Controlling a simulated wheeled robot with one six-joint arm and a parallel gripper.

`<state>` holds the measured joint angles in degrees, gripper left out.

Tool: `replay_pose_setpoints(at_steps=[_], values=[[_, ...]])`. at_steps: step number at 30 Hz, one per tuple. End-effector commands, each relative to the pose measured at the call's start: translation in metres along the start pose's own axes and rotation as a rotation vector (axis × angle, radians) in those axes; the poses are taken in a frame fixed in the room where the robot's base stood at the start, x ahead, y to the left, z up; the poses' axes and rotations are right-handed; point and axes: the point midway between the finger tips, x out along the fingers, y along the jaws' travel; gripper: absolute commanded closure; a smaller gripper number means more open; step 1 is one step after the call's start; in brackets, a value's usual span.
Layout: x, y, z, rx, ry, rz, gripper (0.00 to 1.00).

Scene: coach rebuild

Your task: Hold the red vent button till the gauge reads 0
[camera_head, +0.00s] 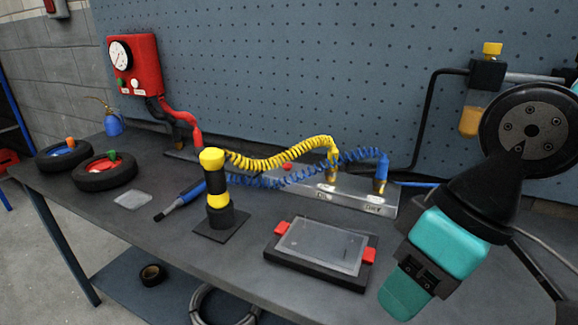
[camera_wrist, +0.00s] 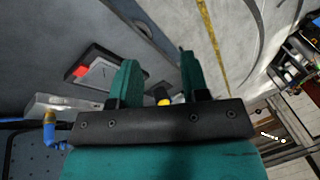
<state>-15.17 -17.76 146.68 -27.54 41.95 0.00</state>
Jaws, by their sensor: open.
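A red wall box (camera_head: 146,62) hangs at the far left of the pegboard in the head view. Its white gauge (camera_head: 120,54) has a dark needle, but the reading is too small to make out. Below the gauge are a green button (camera_head: 121,83) and, to its right, small white labels with what looks like a red button (camera_head: 136,83), hard to tell against the red box. My gripper (camera_head: 403,296) is at the right of the head view, far from the box, pointing down. In the wrist view my gripper (camera_wrist: 158,75) is open, with nothing held between its fingers.
A black-and-yellow post (camera_head: 213,190) stands mid-bench. A dark tray with a clear plate (camera_head: 318,245) lies between it and my gripper. Yellow and blue coiled hoses (camera_head: 280,160) run to a metal manifold (camera_head: 350,195). Two small wheels (camera_head: 105,172) and a blue oiler (camera_head: 113,125) are at left.

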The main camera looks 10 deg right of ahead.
Motion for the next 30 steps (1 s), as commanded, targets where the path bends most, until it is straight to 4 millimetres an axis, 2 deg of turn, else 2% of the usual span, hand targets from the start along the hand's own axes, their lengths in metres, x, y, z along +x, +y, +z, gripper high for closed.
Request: replay_pose_setpoints(at_steps=[7, 8, 13, 30], values=[[0.0, 0.0, 0.0, 0.0, 0.0, 0.0, 0.58], [0.0, 0.0, 0.0, 0.0, 0.0, 0.0, 0.6], [0.0, 0.0, 0.0, 0.0, 0.0, 0.0, 1.0], [0.0, 0.0, 0.0, 0.0, 0.0, 0.0, 1.0]])
